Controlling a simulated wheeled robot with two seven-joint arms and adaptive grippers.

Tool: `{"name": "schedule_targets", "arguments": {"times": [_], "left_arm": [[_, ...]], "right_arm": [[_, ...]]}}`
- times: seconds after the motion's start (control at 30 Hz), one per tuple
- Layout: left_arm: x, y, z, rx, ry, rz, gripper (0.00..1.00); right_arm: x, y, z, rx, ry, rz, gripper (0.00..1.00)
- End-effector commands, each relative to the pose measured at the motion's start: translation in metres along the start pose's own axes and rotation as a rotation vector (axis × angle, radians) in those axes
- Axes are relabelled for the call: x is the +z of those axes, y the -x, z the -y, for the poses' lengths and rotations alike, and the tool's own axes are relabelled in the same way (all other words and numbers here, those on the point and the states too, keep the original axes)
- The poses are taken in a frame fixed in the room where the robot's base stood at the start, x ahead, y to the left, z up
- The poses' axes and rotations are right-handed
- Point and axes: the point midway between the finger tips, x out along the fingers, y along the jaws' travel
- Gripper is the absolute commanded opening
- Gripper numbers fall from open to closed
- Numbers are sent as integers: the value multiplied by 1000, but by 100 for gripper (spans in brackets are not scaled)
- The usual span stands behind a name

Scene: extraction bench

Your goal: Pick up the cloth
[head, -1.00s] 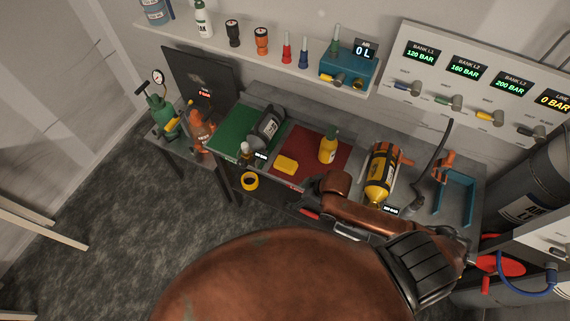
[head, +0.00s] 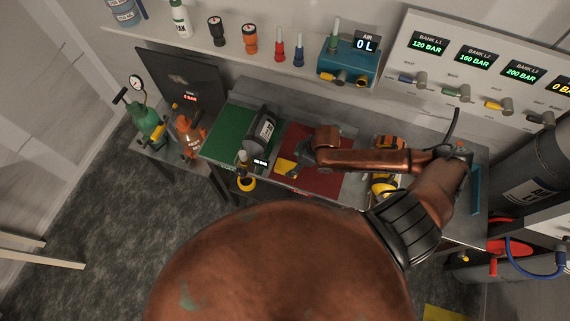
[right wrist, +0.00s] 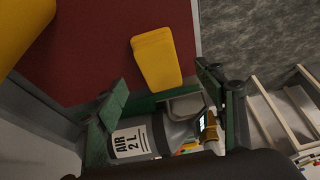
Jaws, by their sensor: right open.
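The cloth is a folded yellow pad (head: 284,166) on the red mat (head: 330,186); in the head view my right gripper partly hides it. In the right wrist view the whole cloth (right wrist: 157,58) lies on the mat just beyond the fingertips. My right gripper (head: 299,171) is above the mat beside the cloth. In the right wrist view its two dark green fingers (right wrist: 160,88) are spread apart, with nothing held between them. My left gripper is not in view.
A yellow bottle (right wrist: 18,28) stands on the red mat near the cloth. A grey air cylinder (head: 263,130) lies on the green mat (head: 228,128). A yellow-and-black cylinder (head: 384,186) lies right, partly behind my arm.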

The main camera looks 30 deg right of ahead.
Motion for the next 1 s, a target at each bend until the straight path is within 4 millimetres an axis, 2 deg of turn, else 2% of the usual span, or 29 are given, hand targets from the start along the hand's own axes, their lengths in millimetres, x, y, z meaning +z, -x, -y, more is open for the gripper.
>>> {"name": "schedule_targets", "arguments": {"times": [0.03, 0.1, 0.2, 0.27, 0.43, 0.6, 0.67, 0.8, 1.0], "left_arm": [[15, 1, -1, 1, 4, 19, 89], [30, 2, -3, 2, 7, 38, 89], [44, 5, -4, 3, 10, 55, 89], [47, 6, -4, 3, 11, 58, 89], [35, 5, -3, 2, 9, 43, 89], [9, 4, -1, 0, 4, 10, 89], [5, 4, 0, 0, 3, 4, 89], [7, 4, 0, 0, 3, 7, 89], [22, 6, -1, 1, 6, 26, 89]], "right_arm": [[-3, -6, 1, -2, 3, -1, 64], [-6, -14, 0, -3, 7, -2, 64], [-6, -28, -1, -4, 10, -1, 64], [-6, -37, -2, -5, 9, -1, 64], [-6, -56, -2, -3, 11, -1, 64], [-5, -60, -3, -2, 11, -1, 64], [-4, -59, -3, -2, 11, -1, 64], [-4, -59, -3, -2, 10, -1, 64], [-3, -60, -3, -2, 8, -1, 64]]}}
